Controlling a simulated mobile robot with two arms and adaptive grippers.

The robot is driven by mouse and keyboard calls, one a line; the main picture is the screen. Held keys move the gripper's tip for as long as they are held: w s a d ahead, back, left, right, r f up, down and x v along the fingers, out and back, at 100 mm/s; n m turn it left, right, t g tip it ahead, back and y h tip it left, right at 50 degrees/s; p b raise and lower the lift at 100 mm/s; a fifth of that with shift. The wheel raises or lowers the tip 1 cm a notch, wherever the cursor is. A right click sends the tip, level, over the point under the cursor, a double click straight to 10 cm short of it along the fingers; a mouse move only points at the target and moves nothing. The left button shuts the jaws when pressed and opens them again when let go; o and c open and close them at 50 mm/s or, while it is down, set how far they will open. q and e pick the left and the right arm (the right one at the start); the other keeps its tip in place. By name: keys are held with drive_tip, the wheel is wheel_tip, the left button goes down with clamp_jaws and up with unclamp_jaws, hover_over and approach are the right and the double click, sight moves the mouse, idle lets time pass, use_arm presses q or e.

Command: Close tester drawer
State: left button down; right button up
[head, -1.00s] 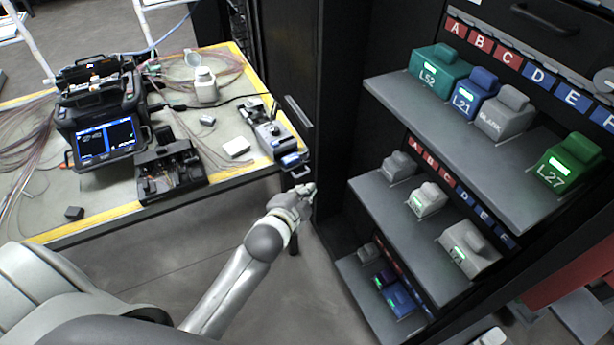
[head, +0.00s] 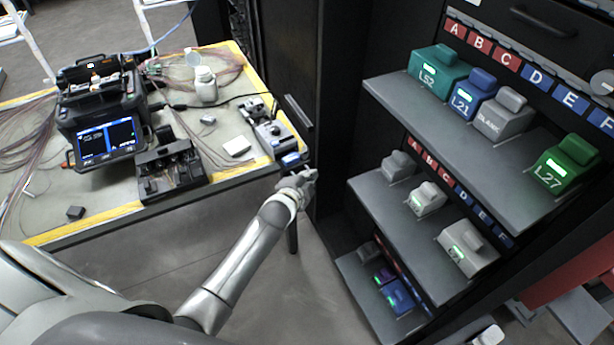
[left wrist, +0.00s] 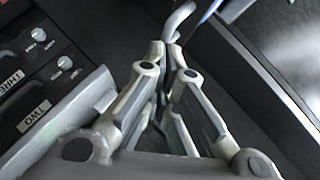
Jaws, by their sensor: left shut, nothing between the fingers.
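No drawer in view is plainly marked as the tester drawer. In the head view, the dark cabinet has pulled-out grey shelves: an upper one (head: 400,97), a middle one (head: 372,195) and a lower one (head: 357,285). They carry box-shaped units, including teal L52 (head: 440,68), blue L21 (head: 474,92), grey BLANK (head: 505,115) and green L27 (head: 567,165). My left gripper (head: 311,178) is between the table corner and the cabinet. In the left wrist view, its fingers (left wrist: 171,48) are shut and empty, near a curved grey bar (left wrist: 179,18); contact is unclear.
The table (head: 75,222) at left holds a splicer (head: 100,110), a black fixture (head: 170,170), a white bottle (head: 205,85) and a grey device (head: 268,130). Black panels labelled THREE (left wrist: 10,82) and TWO (left wrist: 34,115) show in the wrist view. Floor is open below.

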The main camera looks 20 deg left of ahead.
sight(298, 156)
use_arm(q)
drive_tip(key=w+a, duration=0.1)
drive_tip(key=a, duration=0.1)
drive_tip(key=w+a, duration=0.1)
drive_tip(key=a, duration=0.1)
drive_tip(key=w+a, duration=0.2)
drive_tip(key=shift+a+b, duration=0.1)
drive_tip(key=shift+b, duration=0.3)
drive_tip(key=shift+w, duration=0.1)
drive_tip(key=shift+a, duration=0.1)
drive_tip(key=shift+r, duration=0.1)
